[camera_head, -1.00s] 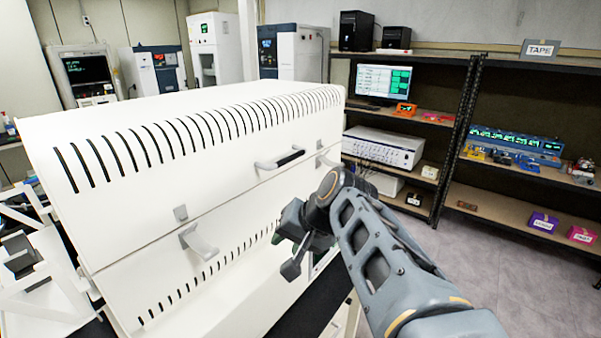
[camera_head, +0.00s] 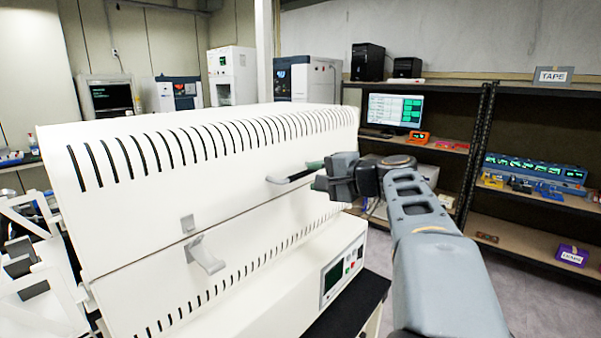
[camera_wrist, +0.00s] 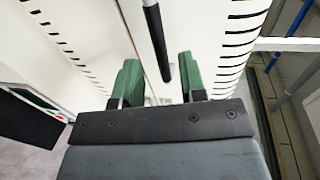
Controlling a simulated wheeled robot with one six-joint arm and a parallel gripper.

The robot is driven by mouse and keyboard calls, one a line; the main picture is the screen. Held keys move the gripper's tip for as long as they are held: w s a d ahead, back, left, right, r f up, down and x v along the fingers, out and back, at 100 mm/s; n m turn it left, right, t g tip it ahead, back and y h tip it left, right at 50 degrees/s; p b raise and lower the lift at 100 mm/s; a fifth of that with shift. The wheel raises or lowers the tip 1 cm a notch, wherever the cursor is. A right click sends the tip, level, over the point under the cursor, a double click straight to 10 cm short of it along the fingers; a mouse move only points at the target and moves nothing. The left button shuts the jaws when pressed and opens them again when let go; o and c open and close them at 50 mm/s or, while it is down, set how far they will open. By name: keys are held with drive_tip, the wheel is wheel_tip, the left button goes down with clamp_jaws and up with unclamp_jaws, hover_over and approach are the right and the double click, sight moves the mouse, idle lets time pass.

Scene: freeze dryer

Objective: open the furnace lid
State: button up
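The white furnace (camera_head: 130,225) fills the left and middle of the head view. Its slotted lid (camera_head: 150,190) is shut on the lower body along a seam. A bar handle (camera_head: 287,178) sits on the lid's front; its dark grip (camera_wrist: 157,40) shows in the wrist view. My gripper (camera_head: 317,175) is at the handle's right part, which it partly hides. In the wrist view my gripper (camera_wrist: 160,72) has its two green fingers apart, with the grip's end between them. I see a gap on both sides of the grip.
A grey latch lever (camera_head: 204,255) juts from the furnace's front, left of the handle. A control panel (camera_head: 340,272) is at lower right, above a black table edge (camera_head: 355,305). Shelves (camera_head: 540,205) stand at the right, with open floor before them.

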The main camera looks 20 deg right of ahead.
sight(303, 175)
drive_tip(key=shift+p+x, duration=0.45)
drive_tip(key=shift+x, duration=2.3)
drive_tip(key=shift+c, duration=0.2)
clamp_jaws()
